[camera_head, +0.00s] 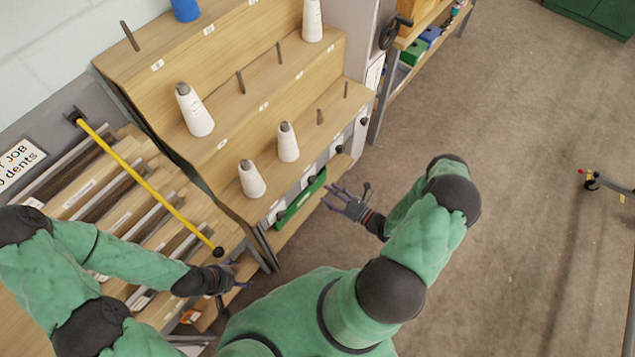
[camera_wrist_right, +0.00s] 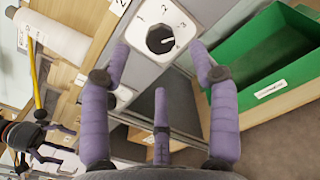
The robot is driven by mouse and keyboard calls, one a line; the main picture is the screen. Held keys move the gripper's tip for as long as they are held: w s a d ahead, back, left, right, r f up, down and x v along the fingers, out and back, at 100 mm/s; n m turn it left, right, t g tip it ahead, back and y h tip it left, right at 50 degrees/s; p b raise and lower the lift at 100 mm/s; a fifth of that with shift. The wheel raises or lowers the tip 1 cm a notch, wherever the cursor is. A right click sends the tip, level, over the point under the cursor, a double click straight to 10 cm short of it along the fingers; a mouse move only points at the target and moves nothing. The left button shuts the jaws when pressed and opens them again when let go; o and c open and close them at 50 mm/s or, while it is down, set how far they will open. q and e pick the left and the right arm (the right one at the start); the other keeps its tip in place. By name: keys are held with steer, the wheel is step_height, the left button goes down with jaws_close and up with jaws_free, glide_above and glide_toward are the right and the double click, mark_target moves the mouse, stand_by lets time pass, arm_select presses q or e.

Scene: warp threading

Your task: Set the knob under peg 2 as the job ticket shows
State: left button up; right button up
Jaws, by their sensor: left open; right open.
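A round black knob (camera_wrist_right: 160,39) sits on a pale dial panel in the right wrist view. Its white mark points roughly right, a little below the digit 3; a 2 shows above it. A tag reading 2 (camera_wrist_right: 119,4) is on the wooden edge just up and left of it. My right gripper (camera_head: 345,195) is open and empty in front of the rack; in the right wrist view its fingers (camera_wrist_right: 160,62) stand on either side below the knob, apparently not gripping it. My left gripper (camera_head: 238,275) is open and empty at the lower left. I cannot identify the job ticket for certain.
White cones (camera_head: 252,180) stand on some pegs of the stepped wooden rack (camera_head: 240,120). A green bin (camera_wrist_right: 265,65) is right of the knob. The floor (camera_head: 520,140) at right is mostly clear.

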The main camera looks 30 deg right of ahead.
mark_target(315, 182)
steer(key=shift+x, duration=2.95)
steer(key=shift+a, duration=0.1)
steer(key=c, duration=1.1)
